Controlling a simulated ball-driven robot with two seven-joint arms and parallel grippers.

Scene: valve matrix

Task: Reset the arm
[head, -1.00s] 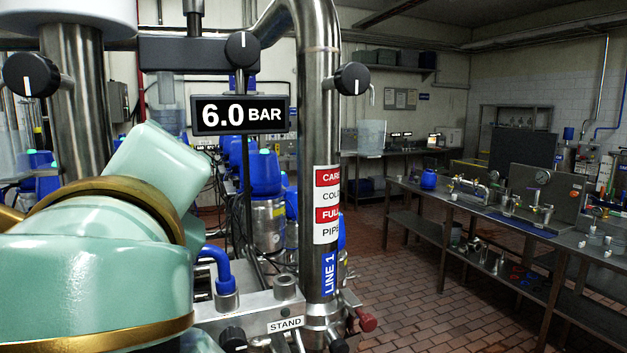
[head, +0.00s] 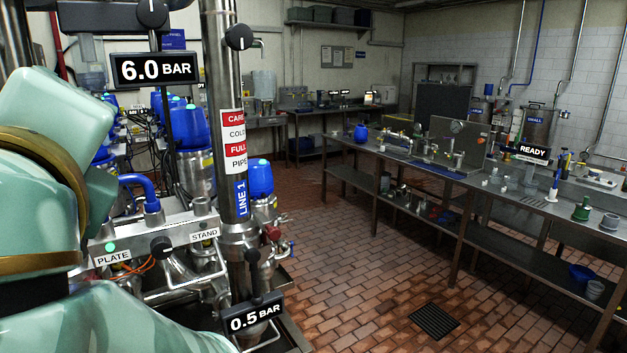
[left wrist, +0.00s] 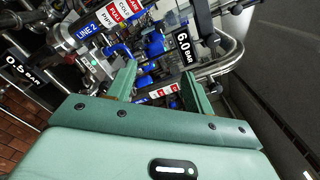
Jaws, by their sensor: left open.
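My left arm (head: 45,190), pale green with brass-coloured bands, fills the left side of the head view, close to the camera. Its gripper is out of frame there. In the left wrist view my left gripper (left wrist: 158,82) is open, its two green fingers apart with nothing between them. Beyond the fingers are the valve matrix's pipes and signs, including a 6.0 BAR display (left wrist: 185,48) and a 0.5 BAR display (left wrist: 22,70). My right gripper shows in neither view.
A steel pipe (head: 222,80) marked LINE 1 stands right of my arm, with black knobs and PLATE and STAND labels nearby. A long steel bench (head: 400,155) runs along the right. The brick floor (head: 340,260) between them is mostly clear, with a drain grate (head: 434,321).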

